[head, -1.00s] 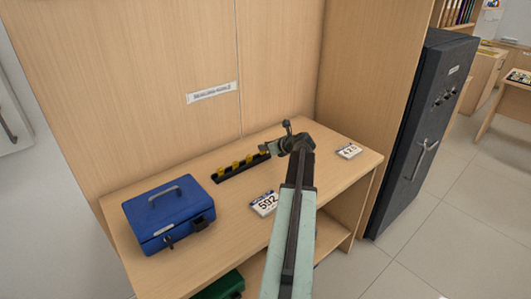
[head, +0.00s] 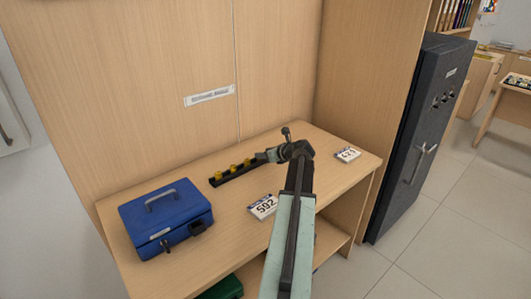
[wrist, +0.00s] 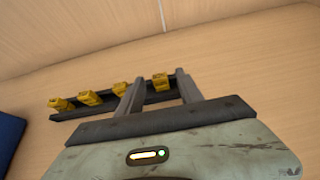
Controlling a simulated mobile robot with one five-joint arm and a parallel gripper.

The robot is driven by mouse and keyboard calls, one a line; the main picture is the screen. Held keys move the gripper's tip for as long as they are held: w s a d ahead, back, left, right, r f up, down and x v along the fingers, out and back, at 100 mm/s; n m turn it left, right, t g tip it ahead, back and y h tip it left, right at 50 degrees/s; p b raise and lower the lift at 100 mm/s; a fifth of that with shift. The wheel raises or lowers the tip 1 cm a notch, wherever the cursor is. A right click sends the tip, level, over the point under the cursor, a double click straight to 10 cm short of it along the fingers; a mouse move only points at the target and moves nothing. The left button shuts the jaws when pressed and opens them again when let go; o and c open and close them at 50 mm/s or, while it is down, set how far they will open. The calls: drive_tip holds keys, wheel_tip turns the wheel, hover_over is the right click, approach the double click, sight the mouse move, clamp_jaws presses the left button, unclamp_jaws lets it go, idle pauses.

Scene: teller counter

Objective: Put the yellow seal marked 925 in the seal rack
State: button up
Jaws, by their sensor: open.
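The seal rack (wrist: 66,115) is a long dark bar on the wooden counter, and it also shows in the head view (head: 224,180). Several yellow seals stand along it. One yellow seal (wrist: 160,81) is at the rack's right end, between my fingers, with gaps on both sides. It appears to sit in the rack. The other seals (wrist: 90,97) stand to the left. No marking is legible, so I cannot tell which is 925. My gripper (wrist: 158,77) is open, low at the rack's right end; in the head view my gripper (head: 264,156) is small.
A blue cash box (head: 165,215) stands at the counter's left. A card reading 592 (head: 262,207) lies near the front edge, and another numbered card (head: 347,155) lies at the right. A wood panel (head: 180,60) rises behind. A dark safe (head: 405,150) stands right of the counter.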

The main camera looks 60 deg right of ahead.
drive_tip(key=p+v, duration=0.4)
drive_tip(key=v, duration=0.7)
drive_tip(key=shift+w, duration=0.1)
idle(1.6)
